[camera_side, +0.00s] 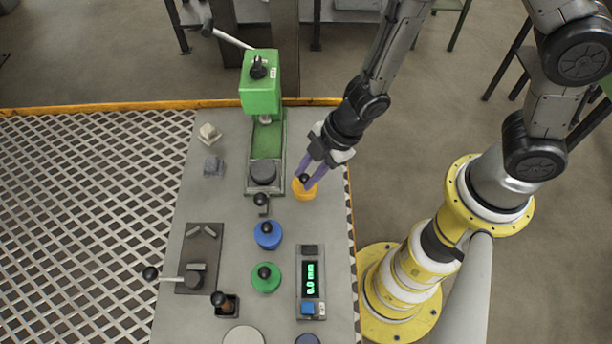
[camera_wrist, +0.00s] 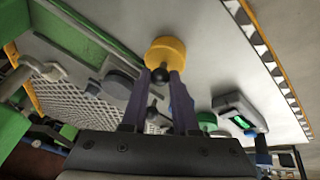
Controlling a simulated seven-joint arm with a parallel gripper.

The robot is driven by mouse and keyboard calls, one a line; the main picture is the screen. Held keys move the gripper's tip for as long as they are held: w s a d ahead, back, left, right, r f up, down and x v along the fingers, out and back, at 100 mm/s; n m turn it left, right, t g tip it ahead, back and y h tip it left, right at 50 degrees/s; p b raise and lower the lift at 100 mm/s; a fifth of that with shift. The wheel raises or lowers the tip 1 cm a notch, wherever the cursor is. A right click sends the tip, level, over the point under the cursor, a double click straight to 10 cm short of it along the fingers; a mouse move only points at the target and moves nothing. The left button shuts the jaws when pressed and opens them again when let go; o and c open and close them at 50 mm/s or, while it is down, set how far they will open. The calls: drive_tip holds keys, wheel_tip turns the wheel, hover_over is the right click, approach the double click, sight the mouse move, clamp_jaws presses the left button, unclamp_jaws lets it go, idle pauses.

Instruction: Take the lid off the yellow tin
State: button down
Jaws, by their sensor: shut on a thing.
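The yellow tin (camera_side: 304,191) stands on the grey table near its right edge, to the right of the green press. It has a round black knob on its lid. My gripper (camera_side: 305,178) reaches down from the upper right, and its two purple fingers are shut on the knob. In the wrist view the yellow tin (camera_wrist: 165,52) is at the fingertips, with the black knob (camera_wrist: 160,76) between the fingers of my gripper (camera_wrist: 161,80). I cannot tell whether the lid is seated or lifted.
A green press (camera_side: 260,85) with a long lever stands behind and left. A blue tin (camera_side: 267,236) and a green tin (camera_side: 265,278) stand in front, near a digital gauge (camera_side: 311,281). A metal grating (camera_side: 85,220) lies left.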

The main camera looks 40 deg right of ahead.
drive_tip(key=shift+r, duration=0.1)
drive_tip(key=shift+r, duration=0.75)
drive_tip(key=s+d+r, duration=0.8)
drive_tip(key=s+r, duration=0.3)
drive_tip(key=shift+s+r, duration=0.15)
drive_tip(key=shift+s, duration=0.15)
